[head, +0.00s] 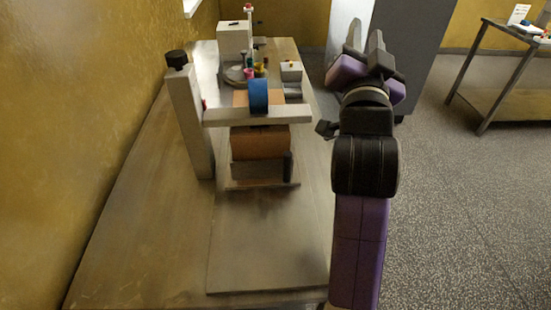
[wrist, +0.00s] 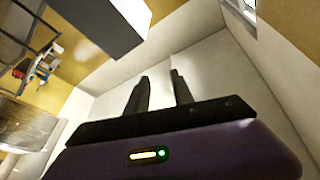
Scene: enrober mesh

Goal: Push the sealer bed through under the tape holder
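The tape holder (head: 225,118) is a pale post with a black knob and a crossbar, with a blue tape roll (head: 258,95) on the bar. The sealer bed (head: 255,173) is a low grey carriage bearing an orange-brown box (head: 258,146). The box shows both in front of and behind the crossbar. A dark upright piece (head: 288,166) stands at the bed's near right corner. My gripper (head: 366,45) is raised to the right of the bed, apart from it. In the wrist view its two fingers (wrist: 160,90) are apart with nothing between them.
A long metal plate (head: 265,240) lies bare on the table (head: 140,230) before the bed. Behind the holder stand a white box-shaped unit (head: 233,37) and small coloured items. A grey cabinet (head: 400,40) stands beyond my gripper. A wall runs along the left.

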